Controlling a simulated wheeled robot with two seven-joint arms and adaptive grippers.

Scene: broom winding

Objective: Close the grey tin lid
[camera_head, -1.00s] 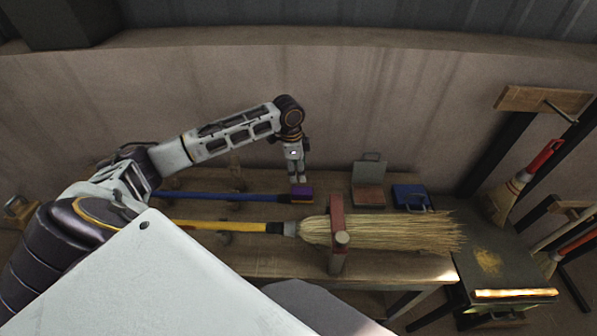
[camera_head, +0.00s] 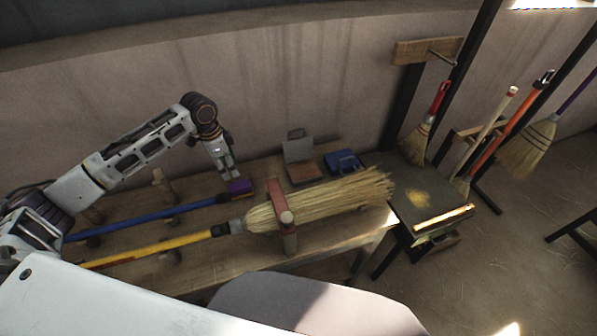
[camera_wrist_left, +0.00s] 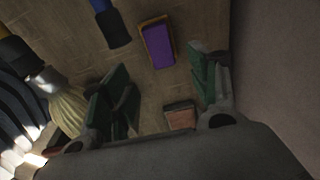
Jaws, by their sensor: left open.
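The grey tin stands on the bench in the head view, its grey lid (camera_head: 298,149) tilted up and open at the back. Its base holds something reddish-brown (camera_head: 304,172). A reddish-brown piece, probably this tin's base, shows in the left wrist view (camera_wrist_left: 180,115), partly hidden by my wrist. My left gripper (camera_head: 228,176) is open and empty, pointing down to the left of the tin, just above and behind a purple block (camera_head: 239,187). The purple block also shows beyond the fingers in the left wrist view (camera_wrist_left: 158,46). My right gripper is out of view.
A blue case (camera_head: 344,160) sits right of the tin. In front, a straw broom (camera_head: 330,200) with a yellow handle (camera_head: 150,249) lies through a wooden clamp (camera_head: 283,220). A blue handle (camera_head: 150,218) lies behind it. The wall is close behind the bench.

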